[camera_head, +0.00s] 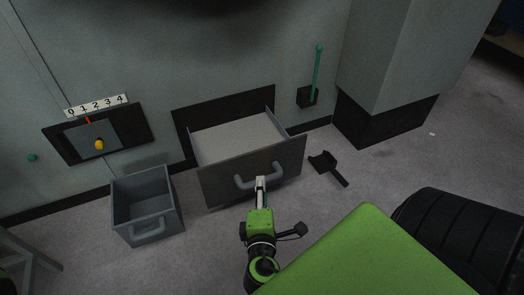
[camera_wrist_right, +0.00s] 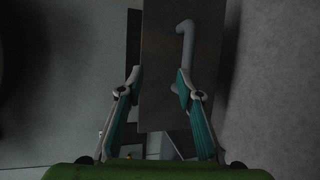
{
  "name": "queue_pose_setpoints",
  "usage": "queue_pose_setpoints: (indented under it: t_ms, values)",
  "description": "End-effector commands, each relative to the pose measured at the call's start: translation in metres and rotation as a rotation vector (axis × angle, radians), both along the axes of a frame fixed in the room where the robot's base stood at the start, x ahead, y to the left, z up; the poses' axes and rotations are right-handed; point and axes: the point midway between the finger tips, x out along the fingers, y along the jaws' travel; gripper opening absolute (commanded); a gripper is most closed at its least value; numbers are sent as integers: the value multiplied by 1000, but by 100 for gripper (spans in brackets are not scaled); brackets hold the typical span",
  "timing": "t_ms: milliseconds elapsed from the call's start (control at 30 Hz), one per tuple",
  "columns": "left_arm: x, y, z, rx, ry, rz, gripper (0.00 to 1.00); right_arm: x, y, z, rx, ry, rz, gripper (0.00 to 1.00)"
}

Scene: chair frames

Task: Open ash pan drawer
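The ash pan drawer (camera_head: 238,138) stands pulled out from its dark opening low in the grey wall, its top open and a light grey surface inside. Its dark front panel carries a grey bar handle (camera_head: 259,181), also seen in the right wrist view (camera_wrist_right: 185,48). My right gripper (camera_head: 260,181) is at the handle in the head view. In the right wrist view its two fingers (camera_wrist_right: 159,80) are spread apart, with the drawer front beyond them and the handle by the right fingertip. Contact with the handle is unclear. My left gripper is not in view.
A grey open bin (camera_head: 145,205) stands on the floor left of the drawer. A small black shovel (camera_head: 328,167) lies to the right. A pillar (camera_head: 385,100) stands right.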

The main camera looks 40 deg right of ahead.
Motion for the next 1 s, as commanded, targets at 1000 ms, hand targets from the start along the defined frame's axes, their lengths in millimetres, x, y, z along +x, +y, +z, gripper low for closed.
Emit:
queue_pose_setpoints:
  t_ms: [1000]
  values:
    - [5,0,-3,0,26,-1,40,-25,18,6,0,-1,-1,33]
